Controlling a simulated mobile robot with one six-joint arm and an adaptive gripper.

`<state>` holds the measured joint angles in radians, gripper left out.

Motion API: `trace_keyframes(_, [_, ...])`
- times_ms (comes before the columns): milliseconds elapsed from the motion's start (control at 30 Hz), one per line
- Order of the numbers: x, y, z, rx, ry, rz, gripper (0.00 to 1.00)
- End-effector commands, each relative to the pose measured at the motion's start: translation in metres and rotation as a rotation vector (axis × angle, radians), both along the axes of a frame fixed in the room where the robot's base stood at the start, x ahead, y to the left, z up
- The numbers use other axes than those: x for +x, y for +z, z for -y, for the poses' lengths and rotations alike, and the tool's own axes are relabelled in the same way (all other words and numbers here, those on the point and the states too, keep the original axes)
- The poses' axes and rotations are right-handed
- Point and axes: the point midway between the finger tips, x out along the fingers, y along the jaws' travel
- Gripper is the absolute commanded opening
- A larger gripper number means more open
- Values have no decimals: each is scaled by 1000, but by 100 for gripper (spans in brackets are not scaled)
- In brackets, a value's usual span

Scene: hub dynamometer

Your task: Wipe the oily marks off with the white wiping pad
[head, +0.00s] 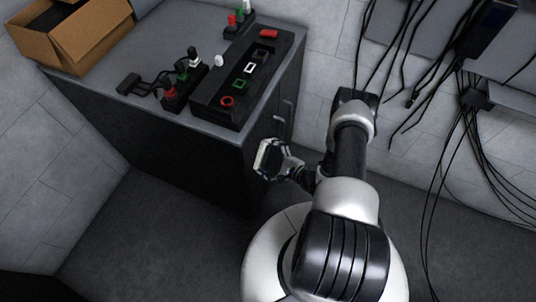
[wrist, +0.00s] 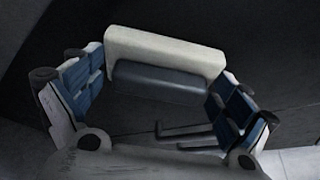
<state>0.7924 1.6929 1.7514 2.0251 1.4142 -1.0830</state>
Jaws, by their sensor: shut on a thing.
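My gripper (head: 272,160) is in front of the cabinet's right front corner, below the level of its top. It is shut on the white wiping pad (head: 262,154). In the wrist view the pad (wrist: 165,50) is a pale block with a dark grip part (wrist: 158,84) between my two blue-padded fingers. The pad appears clear of the cabinet, with dark surfaces behind it. I cannot make out any oily marks in either view.
The dark cabinet (head: 185,160) has a grey top (head: 140,52) carrying a black panel (head: 242,98) with coloured frames, small connector blocks (head: 183,82) and an open cardboard box (head: 75,38). Black cables (head: 432,120) hang on the right wall. Floor in front is clear.

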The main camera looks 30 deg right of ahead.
Motion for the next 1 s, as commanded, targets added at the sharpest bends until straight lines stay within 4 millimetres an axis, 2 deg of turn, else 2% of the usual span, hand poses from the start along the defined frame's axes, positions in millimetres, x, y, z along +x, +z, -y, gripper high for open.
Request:
trace_keyframes(33, [0, 7, 0, 0, 0, 2, 76])
trace_keyframes(133, [0, 12, 1, -1, -1, 2, 76])
trace_keyframes(1000, [34, 9, 40, -3, -2, 6, 76])
